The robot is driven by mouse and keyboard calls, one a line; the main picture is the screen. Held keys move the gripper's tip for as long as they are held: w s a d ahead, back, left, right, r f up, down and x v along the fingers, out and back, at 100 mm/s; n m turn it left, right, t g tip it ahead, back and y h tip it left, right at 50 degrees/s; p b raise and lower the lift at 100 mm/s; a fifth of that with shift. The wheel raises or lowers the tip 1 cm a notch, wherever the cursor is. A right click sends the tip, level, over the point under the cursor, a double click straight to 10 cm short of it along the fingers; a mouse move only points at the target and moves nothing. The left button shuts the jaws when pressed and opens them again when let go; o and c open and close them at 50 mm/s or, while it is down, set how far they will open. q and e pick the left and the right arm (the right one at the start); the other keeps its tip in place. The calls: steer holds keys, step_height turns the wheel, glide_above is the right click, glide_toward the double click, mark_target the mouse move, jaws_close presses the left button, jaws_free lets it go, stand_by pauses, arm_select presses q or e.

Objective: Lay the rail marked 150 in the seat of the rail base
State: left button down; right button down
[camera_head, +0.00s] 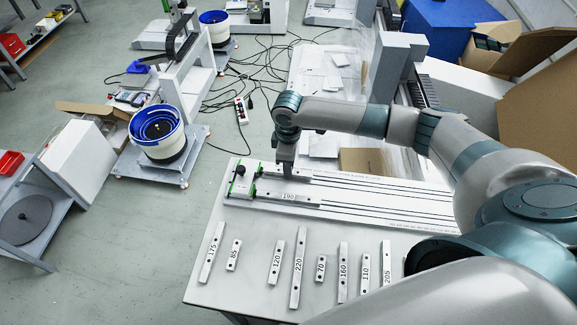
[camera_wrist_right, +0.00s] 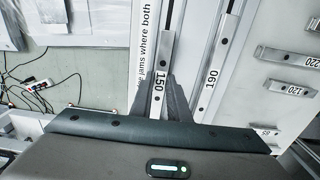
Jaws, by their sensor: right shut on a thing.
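The rail marked 150 (camera_wrist_right: 160,79) is a light metal bar. In the right wrist view it lies lengthwise along a slot of the rail base, and my right gripper (camera_wrist_right: 164,92) is shut on it. The rail base (camera_head: 375,202) is a long pale board with dark slots and green-marked ends at its left. In the head view my right gripper (camera_head: 285,167) is low over its left part and largely hides the rail. I cannot tell whether the rail touches the seat. The rail marked 190 (camera_head: 289,197) lies parallel, nearer the front. My left gripper is not in view.
Several loose rails lie in a row along the front of the table, among them those marked 175 (camera_head: 212,252), 220 (camera_head: 298,268) and 160 (camera_head: 342,272). A cardboard box (camera_head: 362,160) stands behind the base.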

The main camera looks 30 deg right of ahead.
steer(key=shift+f, duration=0.25)
steer(key=c, duration=1.6)
jaws_free()
step_height(320, 180, up, 17)
steer(key=b, duration=0.3)
steer(key=shift+r, duration=0.2)
steer(key=shift+r, duration=0.1)
step_height(320, 180, up, 7)
steer(key=p, duration=0.9)
